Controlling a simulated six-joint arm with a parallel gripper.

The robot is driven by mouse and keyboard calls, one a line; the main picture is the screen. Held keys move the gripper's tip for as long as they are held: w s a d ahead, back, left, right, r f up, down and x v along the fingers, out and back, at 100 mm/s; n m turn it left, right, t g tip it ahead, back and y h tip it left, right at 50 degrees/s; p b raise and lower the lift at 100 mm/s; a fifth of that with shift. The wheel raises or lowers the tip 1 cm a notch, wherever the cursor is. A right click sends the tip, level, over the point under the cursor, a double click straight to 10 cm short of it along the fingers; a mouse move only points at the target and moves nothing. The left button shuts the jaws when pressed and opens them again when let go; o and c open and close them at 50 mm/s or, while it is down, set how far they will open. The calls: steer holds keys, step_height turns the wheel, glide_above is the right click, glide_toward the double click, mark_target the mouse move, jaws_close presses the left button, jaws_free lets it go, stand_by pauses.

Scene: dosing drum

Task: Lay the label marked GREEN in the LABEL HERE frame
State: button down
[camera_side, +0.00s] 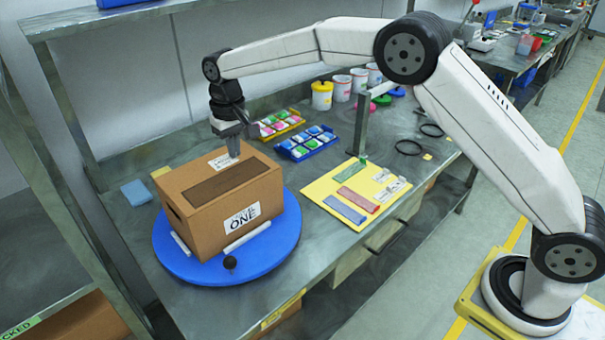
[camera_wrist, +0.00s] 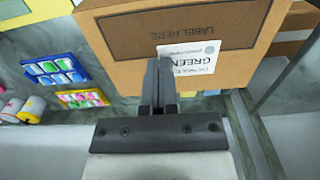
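The cardboard box (camera_side: 225,205) stands on a blue turntable (camera_side: 172,252). Its top carries the dark LABEL HERE frame (camera_side: 228,180), also in the wrist view (camera_wrist: 140,32). The white GREEN label (camera_wrist: 200,58) overlaps the frame's edge in the wrist view; in the side view the label (camera_side: 220,162) shows at the frame's far side. My gripper (camera_side: 235,153) points down at the label. Its fingers (camera_wrist: 159,68) look closed together on the label's edge and hide part of it. I cannot tell whether the label touches the cardboard.
A yellow mat (camera_side: 322,190) holds coloured strips and white labels (camera_side: 391,189). Blue (camera_side: 307,143) and yellow (camera_side: 283,125) trays of coloured pieces sit behind, near several tubs. A post (camera_side: 362,125) stands between mat and tubs. A black knob (camera_side: 230,263) is at the turntable's front.

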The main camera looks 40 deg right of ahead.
mark_target(238, 176)
steer(key=shift+f, duration=2.1)
steer(key=shift+f, duration=0.35)
stand_by(0.7)
steer(key=shift+c, duration=1.6)
jaws_free()
steer(key=shift+r, duration=0.2)
steer(key=shift+r, duration=2.85)
steer(key=shift+d, duration=0.1)
